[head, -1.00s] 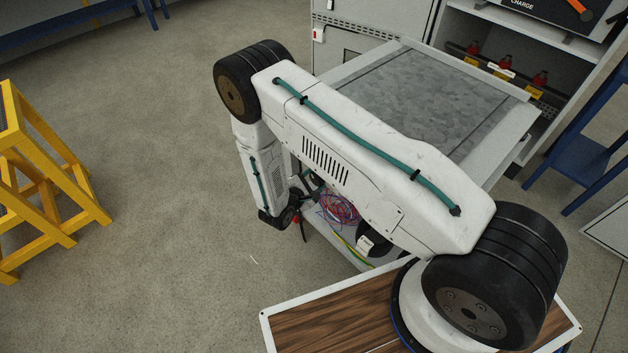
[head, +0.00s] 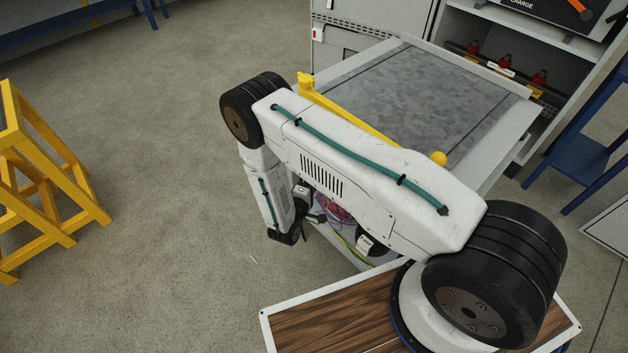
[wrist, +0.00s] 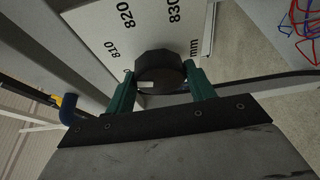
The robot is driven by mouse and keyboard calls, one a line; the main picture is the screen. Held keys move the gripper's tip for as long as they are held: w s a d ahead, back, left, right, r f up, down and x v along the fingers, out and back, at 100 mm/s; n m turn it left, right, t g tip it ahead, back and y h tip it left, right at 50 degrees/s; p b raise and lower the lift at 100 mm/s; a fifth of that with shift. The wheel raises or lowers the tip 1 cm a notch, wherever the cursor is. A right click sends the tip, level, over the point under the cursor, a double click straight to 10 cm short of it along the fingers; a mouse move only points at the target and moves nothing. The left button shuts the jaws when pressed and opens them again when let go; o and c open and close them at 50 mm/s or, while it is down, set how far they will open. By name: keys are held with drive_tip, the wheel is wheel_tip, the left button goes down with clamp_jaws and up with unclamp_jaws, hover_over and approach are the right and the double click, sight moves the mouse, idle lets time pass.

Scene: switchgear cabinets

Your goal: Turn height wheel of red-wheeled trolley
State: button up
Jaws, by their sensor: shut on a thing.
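The trolley (head: 440,85) stands in front of my arm in the head view, with a grey sheet-metal top in a pale frame. In the wrist view, a dark faceted knob (wrist: 158,70) sits in front of a white millimetre scale plate (wrist: 120,38) marked 810, 820 and 830. The two green fingers of my gripper (wrist: 160,74) are shut on this knob, one at each side. No red wheel is clearly visible. In the head view my arm hides the knob and most of the gripper.
A yellow bar (head: 356,121) with rounded ends lies across the near side of the trolley top. Coloured wires (head: 335,208) show below it. Cabinets stand behind, a yellow step stand (head: 45,180) at left and a blue stand (head: 582,155) at right.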

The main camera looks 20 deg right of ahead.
drive_tip(key=shift+m, duration=0.5)
drive_tip(key=o, duration=1)
drive_tip(key=shift+c, duration=0.2)
drive_tip(key=v, duration=0.7)
drive_tip(key=shift+s+a+f, duration=0.15)
drive_tip(key=shift+s+a, duration=0.1)
drive_tip(key=shift+s, duration=0.05)
